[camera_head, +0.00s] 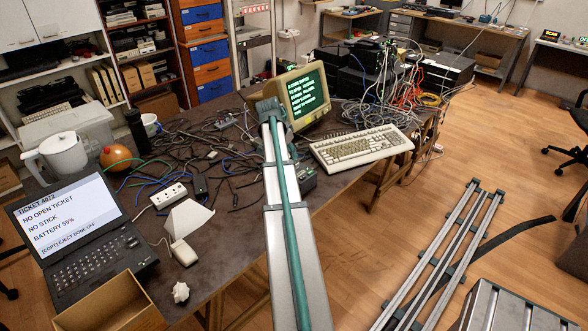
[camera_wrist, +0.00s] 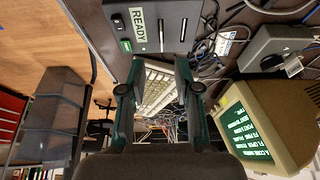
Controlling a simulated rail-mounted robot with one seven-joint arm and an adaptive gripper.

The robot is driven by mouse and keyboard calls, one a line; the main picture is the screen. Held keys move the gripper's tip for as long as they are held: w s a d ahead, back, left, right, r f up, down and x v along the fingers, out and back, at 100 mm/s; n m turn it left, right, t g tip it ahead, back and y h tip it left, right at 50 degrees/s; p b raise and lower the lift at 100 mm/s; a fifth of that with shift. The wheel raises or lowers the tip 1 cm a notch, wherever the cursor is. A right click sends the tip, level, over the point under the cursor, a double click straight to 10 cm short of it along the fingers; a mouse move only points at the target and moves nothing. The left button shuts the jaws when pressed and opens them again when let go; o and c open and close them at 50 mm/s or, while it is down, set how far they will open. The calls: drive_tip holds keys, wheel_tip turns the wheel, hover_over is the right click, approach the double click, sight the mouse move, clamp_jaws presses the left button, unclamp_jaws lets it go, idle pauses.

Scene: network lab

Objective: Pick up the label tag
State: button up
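My gripper (camera_wrist: 160,72) is open in the wrist view, its two dark green fingers apart with nothing held between them. In the head view, the far end of my arm is over the table beside the monitor, and the fingers cannot be made out. A small white tag-like piece (camera_wrist: 225,46) with dark markings lies among cables at the upper right of the wrist view, right of the fingers. It may be the label tag; its print is too small to read. I cannot pick it out in the head view.
A dark slotted box (camera_wrist: 172,18) bearing a READY label stands beyond the fingertips. The keyboard (camera_head: 360,147) and lit monitor (camera_head: 306,95) are close by. Tangled cables (camera_head: 215,140) cover the table's middle. A laptop (camera_head: 80,235) and an open cardboard box (camera_head: 112,303) are at left.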

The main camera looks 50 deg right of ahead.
drive_tip(key=shift+p+x, duration=1.15)
drive_tip(key=shift+x, duration=3.05)
drive_tip(key=shift+w+d+r, duration=0.15)
clamp_jaws()
